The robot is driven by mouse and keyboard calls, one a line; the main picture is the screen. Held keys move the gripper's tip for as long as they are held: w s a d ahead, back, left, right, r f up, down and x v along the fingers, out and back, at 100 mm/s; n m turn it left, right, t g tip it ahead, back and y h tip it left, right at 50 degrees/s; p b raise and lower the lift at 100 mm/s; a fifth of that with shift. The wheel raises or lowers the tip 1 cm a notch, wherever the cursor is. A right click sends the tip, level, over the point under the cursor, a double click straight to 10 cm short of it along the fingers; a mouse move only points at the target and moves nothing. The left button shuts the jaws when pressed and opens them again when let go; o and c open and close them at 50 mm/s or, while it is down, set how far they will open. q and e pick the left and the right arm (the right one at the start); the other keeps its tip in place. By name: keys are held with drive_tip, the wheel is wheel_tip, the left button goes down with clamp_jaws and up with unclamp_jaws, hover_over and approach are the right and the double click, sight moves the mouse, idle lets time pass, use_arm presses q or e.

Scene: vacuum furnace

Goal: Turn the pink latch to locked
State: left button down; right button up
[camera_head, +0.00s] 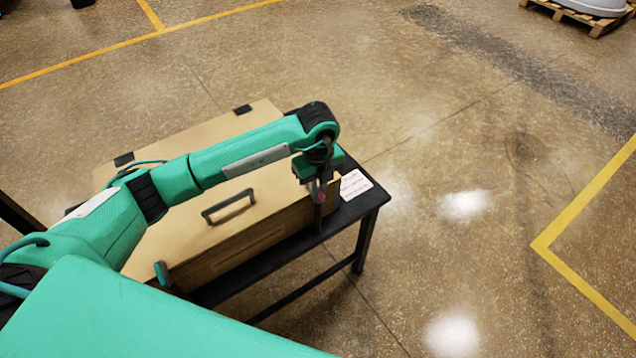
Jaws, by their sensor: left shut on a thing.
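A tan box-shaped furnace (190,240) with a dark handle (229,206) on its top stands on a black table. The pink latch (312,188) shows as a small pink patch at the box's right front corner, mostly hidden by my gripper. My left arm reaches across the box from the left, and my left gripper (318,198) points down at that corner, shut on the pink latch. The latch's exact angle is hidden. My right gripper is out of view.
A small teal latch-like piece (162,273) sits at the box's left front corner. A white label card (354,184) lies on the black table (362,207) beside the gripper. The floor to the right is clear, and a pallet (577,14) stands far off.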

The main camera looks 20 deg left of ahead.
use_arm(q)
drive_tip(key=shift+r+n, duration=0.1)
drive_tip(key=shift+n, duration=0.5)
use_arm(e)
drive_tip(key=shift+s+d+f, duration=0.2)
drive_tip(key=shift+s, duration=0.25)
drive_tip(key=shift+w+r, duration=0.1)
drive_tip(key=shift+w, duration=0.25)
use_arm(q)
drive_tip(key=c, duration=1.5)
unclamp_jaws()
drive_tip(key=shift+o, duration=0.2)
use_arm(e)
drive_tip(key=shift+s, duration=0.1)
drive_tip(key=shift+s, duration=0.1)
